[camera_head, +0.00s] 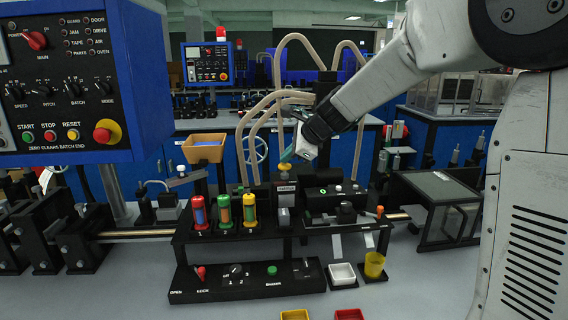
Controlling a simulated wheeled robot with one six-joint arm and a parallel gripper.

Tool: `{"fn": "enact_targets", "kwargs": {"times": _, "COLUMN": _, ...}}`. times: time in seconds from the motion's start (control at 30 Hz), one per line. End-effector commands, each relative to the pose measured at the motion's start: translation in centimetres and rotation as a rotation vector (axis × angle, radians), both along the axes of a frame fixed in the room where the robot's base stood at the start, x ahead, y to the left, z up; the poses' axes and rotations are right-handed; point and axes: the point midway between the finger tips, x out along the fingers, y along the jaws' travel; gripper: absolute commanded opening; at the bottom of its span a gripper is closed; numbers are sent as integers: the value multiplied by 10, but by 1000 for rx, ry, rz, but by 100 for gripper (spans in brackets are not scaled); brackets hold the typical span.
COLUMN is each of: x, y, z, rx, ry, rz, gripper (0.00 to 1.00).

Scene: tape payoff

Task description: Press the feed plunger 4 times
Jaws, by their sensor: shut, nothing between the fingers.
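My gripper (288,155) is shut and empty, reaching in from the upper right and pointing down and left. Its fingertips are just above a small yellow knob (285,167) on top of the dark machine in the middle of the bench. This knob looks like the feed plunger, but I see no readable label naming it. I cannot tell whether the fingertips touch it or how far down it is.
Three coloured tubes (224,210) stand left of the machine. A low black panel (246,284) with a lock lever and green shaker button lies in front. A white tray (342,274) and yellow cup (374,265) stand right of it. A blue control box (75,155) hangs at left.

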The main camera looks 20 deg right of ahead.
Motion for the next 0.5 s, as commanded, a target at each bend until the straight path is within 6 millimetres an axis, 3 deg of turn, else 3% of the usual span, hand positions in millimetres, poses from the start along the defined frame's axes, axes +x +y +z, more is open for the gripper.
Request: {"fn": "enact_targets", "kwargs": {"times": 0.5, "x": 0, "y": 0, "z": -7, "rx": 1, "ry": 2, "rz": -1, "gripper": 0}}
